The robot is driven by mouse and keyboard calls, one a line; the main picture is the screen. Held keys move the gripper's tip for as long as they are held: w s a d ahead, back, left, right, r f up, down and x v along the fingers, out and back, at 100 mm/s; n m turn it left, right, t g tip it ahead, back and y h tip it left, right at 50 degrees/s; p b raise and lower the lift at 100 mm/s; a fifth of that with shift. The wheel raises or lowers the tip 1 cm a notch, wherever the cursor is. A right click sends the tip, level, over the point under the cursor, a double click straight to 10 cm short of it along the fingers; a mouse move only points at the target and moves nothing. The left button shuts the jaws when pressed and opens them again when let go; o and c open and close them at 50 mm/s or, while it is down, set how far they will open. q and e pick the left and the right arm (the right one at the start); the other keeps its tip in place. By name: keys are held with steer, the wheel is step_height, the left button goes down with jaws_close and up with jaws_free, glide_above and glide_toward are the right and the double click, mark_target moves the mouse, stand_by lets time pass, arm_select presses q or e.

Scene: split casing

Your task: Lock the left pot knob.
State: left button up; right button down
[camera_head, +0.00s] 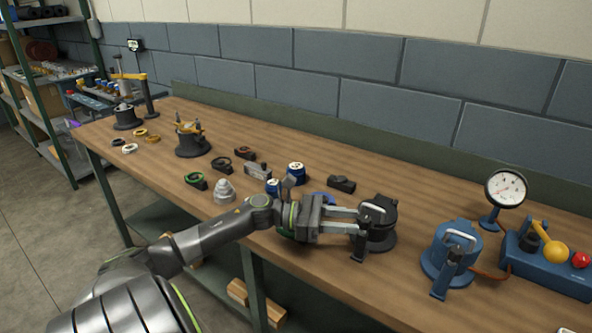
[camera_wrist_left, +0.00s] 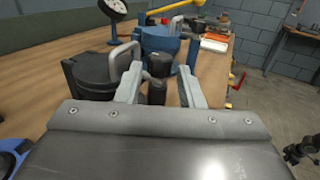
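The left pot (camera_head: 380,234) is dark grey with a lid and a metal handle. It stands near the front edge of the bench, and it also shows at left in the left wrist view (camera_wrist_left: 90,78). Its black knob (camera_wrist_left: 157,92) stands upright on the pot's side; in the head view it is partly hidden by my gripper. My left gripper (camera_head: 359,219) is open, with its fingers (camera_wrist_left: 160,88) on either side of the knob and gaps visible on both sides. The lid handle is beside the left finger. My right gripper is not in view.
A blue pot (camera_head: 445,262) with a similar handle and knob stands to the right. Beyond it are a dial gauge (camera_head: 506,188) and a blue control box (camera_head: 545,268) with a yellow-knobbed lever and red button. Several small parts lie left of the left pot.

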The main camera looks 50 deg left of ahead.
arm_select(q)
steer(key=v, duration=1.3)
